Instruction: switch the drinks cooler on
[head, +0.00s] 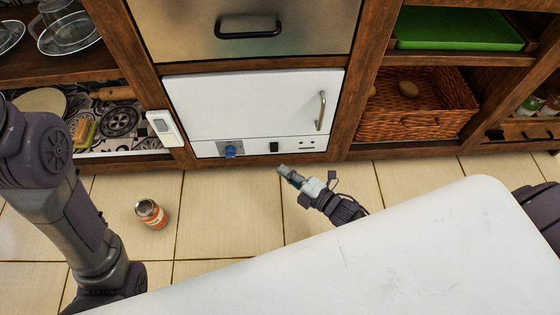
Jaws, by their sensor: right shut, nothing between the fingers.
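The drinks cooler appears to be the white unit (255,107) built into the middle of the wooden shelving, with its door shut and a metal handle (321,111) at the right. Its lower panel (252,146) carries a blue knob (231,151), a small black switch (274,147) and some small marks or sockets at the right. My right gripper (284,171) is shut and empty, just below and slightly right of the black switch, apart from it in the picture. The switch's position is too small to tell. My left arm shows at the left, but its gripper does not.
A jar (150,213) is on the tiled floor at left. A wicker basket (415,103) and green tray (457,29) are on the right shelves. A white box-like device (165,128) is on the post left of the cooler.

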